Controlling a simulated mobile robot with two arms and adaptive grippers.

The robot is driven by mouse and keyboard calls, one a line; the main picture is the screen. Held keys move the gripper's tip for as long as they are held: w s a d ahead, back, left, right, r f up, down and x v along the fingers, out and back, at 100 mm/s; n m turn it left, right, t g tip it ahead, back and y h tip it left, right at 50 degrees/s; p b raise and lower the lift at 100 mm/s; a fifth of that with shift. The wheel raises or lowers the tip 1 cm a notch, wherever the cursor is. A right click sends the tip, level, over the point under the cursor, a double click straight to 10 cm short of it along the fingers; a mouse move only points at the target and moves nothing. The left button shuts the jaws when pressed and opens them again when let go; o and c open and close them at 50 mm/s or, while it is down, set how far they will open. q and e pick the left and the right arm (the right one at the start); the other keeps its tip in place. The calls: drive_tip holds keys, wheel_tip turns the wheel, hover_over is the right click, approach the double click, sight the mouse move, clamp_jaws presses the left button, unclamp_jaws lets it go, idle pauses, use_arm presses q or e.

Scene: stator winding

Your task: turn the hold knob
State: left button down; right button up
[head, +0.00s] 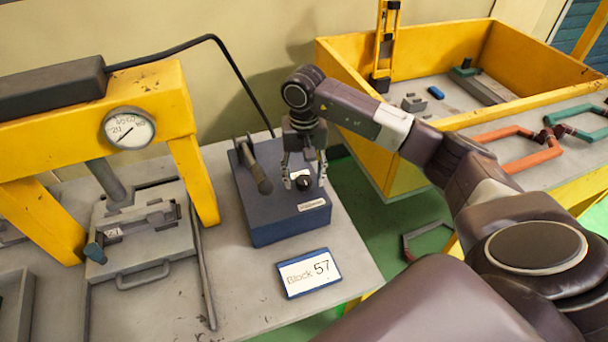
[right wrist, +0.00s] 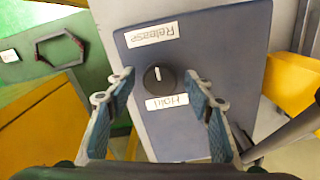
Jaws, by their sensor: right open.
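The hold knob (head: 303,183) is a small black round knob on top of a blue control box (head: 290,222) on the grey bench. In the right wrist view the knob (right wrist: 158,79) has a white pointer mark, with a "Hold" label (right wrist: 167,102) on one side and a "Release" label (right wrist: 152,36) on the other. My right gripper (head: 305,180) points down over the box. Its two fingers (right wrist: 160,85) are open on either side of the knob, with gaps between them and it. My left gripper is not in view.
A lever (head: 258,170) stands on the same box, left of the knob. A yellow press frame (head: 180,110) with a gauge (head: 129,128) is at the left. A "Block 57" sign (head: 309,273) lies in front. A yellow bin (head: 375,150) stands at the right.

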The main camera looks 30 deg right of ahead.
drive_tip(key=shift+c, duration=0.3)
drive_tip(key=c, duration=1.1)
